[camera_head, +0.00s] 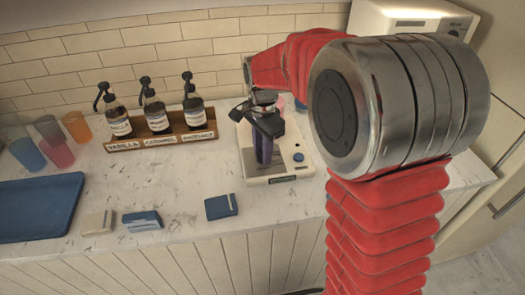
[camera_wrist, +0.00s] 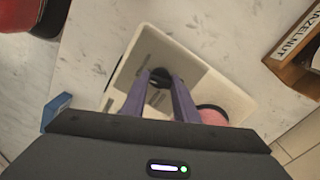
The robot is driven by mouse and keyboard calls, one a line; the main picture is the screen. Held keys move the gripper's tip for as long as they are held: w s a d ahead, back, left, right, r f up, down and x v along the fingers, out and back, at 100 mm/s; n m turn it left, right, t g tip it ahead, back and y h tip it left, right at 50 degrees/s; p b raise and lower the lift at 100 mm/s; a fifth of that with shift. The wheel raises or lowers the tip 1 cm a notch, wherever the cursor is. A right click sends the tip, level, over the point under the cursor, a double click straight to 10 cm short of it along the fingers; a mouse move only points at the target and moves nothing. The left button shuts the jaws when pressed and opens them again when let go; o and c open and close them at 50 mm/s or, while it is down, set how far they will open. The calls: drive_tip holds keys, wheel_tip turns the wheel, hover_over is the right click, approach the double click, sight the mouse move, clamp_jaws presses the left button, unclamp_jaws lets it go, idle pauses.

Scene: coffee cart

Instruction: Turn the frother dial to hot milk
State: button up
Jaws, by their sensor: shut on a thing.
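The frother (camera_head: 252,168) is a low cream-white unit on the counter in the head view, with a blue button (camera_head: 298,157) and a dark label at its front. My gripper (camera_head: 264,160) reaches down over it, its purple-grey fingers hiding the dial there. In the wrist view the frother's grey panel (camera_wrist: 190,62) carries a black dial (camera_wrist: 159,78). My gripper (camera_wrist: 160,80) is shut on this dial, one finger on each side. Small markings near the dial are too blurred to read, so its setting cannot be told.
A pink cup (camera_wrist: 213,115) sits beside the right finger. A wooden rack (camera_head: 161,140) with three syrup bottles stands left of the frother. Coloured cups (camera_head: 77,126), a blue tray (camera_head: 40,208) and small cards (camera_head: 221,207) lie further left and in front.

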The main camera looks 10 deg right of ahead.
drive_tip(key=shift+r+m, duration=0.1)
drive_tip(key=shift+m, duration=1.2)
drive_tip(key=o, duration=1.1)
drive_tip(key=shift+c, duration=0.2)
wheel_tip(320, 180, up, 14)
drive_tip(key=shift+f, duration=0.2)
